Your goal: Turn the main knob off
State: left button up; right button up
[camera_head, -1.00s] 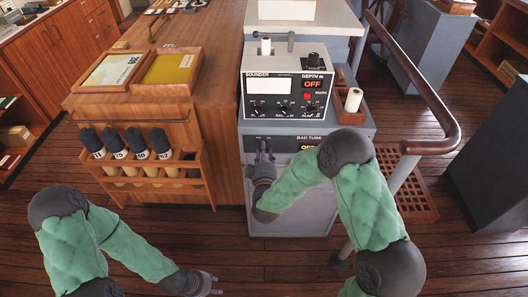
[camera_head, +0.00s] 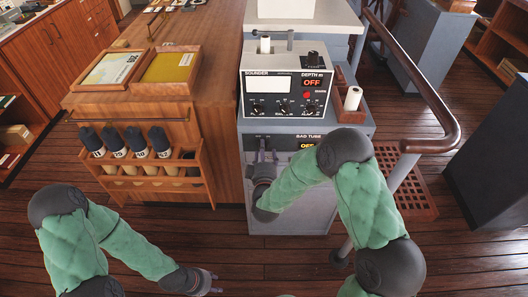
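The sounder unit (camera_head: 268,66) is a light grey box on a grey cabinet. Its front has a row of dark knobs, including a left knob (camera_head: 259,107), a middle knob (camera_head: 283,107) and a right knob (camera_head: 310,108). A black knob (camera_head: 313,59) stands on its top right, above a red display (camera_head: 312,83) reading OFF. My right gripper (camera_head: 263,145) points up in front of the lower "BAD TUBE" panel (camera_head: 285,139), below the knob row; any control behind it is hidden. Its finger gap is too small to judge. My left gripper (camera_head: 216,283) is low, over the floor, with its fingers apart and empty.
A yellow lower display (camera_head: 307,146) is partly hidden by my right arm. A wooden rack (camera_head: 150,183) with several dark-capped tubes stands left of the cabinet. A handrail (camera_head: 415,80) runs along the right. The wood floor in front is clear.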

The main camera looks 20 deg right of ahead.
jog(key=shift+r, duration=0.15)
jog(key=v, duration=1.2)
jog(key=s+a+f+m+g+y, duration=0.1)
jog(key=s+f+m+g+y, duration=0.2)
jog(key=f, duration=0.6)
jog(key=s+a+f+g+y, duration=0.15)
jog(key=f+g, duration=0.35)
jog(key=f, duration=0.5)
jog(key=s+a+f+m+g+y, duration=0.1)
jog(key=s+f+m+g+y, duration=0.1)
jog(key=s+f+g, duration=0.2)
jog(key=s+a+f+m+g+y, duration=0.1)
jog(key=s+f+g, duration=0.3)
jog(key=s, duration=0.7)
jog(key=shift+f+m+y, duration=0.55)
jog(key=shift+f+m, duration=0.05)
jog(key=shift+m, duration=0.1)
